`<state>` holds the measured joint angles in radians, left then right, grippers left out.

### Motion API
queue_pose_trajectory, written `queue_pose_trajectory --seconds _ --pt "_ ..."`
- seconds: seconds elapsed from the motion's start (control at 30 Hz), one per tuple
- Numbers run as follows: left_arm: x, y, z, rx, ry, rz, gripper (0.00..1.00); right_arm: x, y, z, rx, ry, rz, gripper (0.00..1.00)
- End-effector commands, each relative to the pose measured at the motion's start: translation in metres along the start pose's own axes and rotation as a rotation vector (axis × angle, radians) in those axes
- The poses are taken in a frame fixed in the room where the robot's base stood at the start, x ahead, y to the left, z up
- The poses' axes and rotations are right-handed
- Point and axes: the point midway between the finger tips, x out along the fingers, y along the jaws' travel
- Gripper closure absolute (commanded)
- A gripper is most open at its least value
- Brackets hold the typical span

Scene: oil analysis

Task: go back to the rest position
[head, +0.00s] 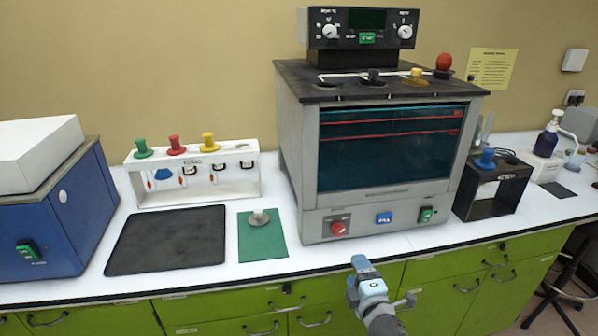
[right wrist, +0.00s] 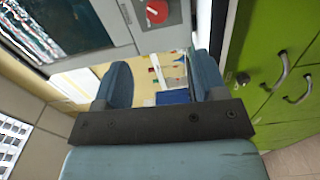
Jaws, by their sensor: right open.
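My right gripper (head: 360,268) is in front of the counter's front edge, below the grey machine (head: 310,180). In the right wrist view my gripper (right wrist: 160,78) has its two blue-grey fingers apart, with nothing between them. The machine's front and its red knob (right wrist: 157,11) show close to the fingers in that view. My left gripper is not in view.
The white counter (head: 300,265) has green drawers (head: 250,310) below. On it are a blue machine (head: 60,220), a white rack (head: 225,185), a black mat (head: 168,240), a green mat (head: 265,240) with a metal-knobbed object (head: 258,217), and a black stand (head: 490,190).

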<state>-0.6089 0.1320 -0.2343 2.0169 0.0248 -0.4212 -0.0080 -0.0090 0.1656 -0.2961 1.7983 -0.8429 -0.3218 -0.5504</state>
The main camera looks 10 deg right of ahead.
Motion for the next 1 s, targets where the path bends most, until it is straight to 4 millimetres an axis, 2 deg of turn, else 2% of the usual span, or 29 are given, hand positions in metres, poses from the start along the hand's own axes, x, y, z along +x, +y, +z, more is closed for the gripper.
queue_pose_trajectory --seconds 0.07,0.17,0.3,0.4,0.6,0.7,0.8,1.0 --pt "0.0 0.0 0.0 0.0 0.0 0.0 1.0 -0.017 -0.018 -0.001 0.088 0.0 -0.046 0.35" --pt "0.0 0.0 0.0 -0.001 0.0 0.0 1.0 -0.055 -0.055 -0.003 0.309 -0.013 -0.149 0.35" --pt "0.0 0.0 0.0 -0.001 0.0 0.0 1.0 -0.127 -0.107 -0.01 0.706 -0.069 -0.323 0.35" --pt "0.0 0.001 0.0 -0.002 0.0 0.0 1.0 -0.169 -0.131 -0.015 0.933 -0.124 -0.418 0.35" --pt "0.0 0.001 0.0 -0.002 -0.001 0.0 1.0 -0.241 -0.16 -0.027 1.295 -0.241 -0.563 0.35" --pt "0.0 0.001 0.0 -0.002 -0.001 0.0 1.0 -0.274 -0.169 -0.032 1.457 -0.308 -0.623 0.35" --pt "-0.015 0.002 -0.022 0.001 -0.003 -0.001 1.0 -0.272 -0.139 -0.033 1.46 -0.305 -0.618 0.35" --pt "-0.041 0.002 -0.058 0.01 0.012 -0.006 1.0 -0.273 -0.101 -0.032 1.448 -0.299 -0.61 0.35"
